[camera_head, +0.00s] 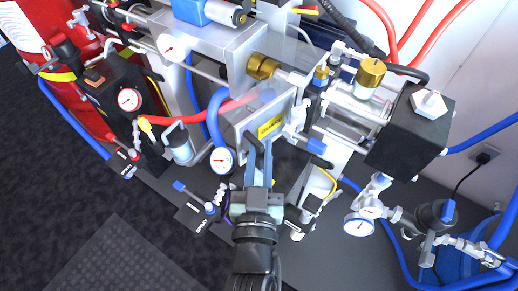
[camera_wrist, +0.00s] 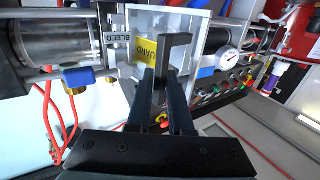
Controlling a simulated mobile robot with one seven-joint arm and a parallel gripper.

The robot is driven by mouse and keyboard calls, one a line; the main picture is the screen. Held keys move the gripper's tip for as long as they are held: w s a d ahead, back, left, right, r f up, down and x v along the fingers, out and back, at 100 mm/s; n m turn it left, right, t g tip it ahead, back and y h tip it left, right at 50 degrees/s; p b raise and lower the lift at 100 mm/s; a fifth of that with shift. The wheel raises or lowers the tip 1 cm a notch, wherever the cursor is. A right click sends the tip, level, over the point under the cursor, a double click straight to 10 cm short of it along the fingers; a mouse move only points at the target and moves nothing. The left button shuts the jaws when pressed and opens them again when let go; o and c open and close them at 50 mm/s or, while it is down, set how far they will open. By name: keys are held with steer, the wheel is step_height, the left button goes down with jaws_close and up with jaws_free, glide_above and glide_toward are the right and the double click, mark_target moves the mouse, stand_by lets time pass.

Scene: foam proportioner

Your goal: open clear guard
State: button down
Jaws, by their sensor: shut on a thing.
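The clear guard (camera_head: 243,122) is a see-through box cover in the middle of the machine, with a yellow label on its front. A dark, hook-shaped handle (camera_wrist: 176,39) shows in front of the label, between and just beyond the fingertips. My gripper (camera_head: 259,145) reaches up to the guard's front from below. In the wrist view my gripper (camera_wrist: 164,82) is shut on the handle. The fingers hide part of the handle and guard face.
A black block (camera_head: 410,130) and a brass fitting (camera_head: 370,73) stand to the right. Gauges (camera_head: 221,160) and small valves (camera_head: 212,208) crowd the left of my gripper. Blue and red hoses run around the machine. Open dark floor (camera_head: 80,220) lies at lower left.

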steer(key=shift+d+f, duration=0.1)
steer(key=c, duration=0.9)
jaws_free()
steer(key=shift+w, duration=0.1)
steer(key=s, duration=1.3)
steer(key=shift+b, duration=0.35)
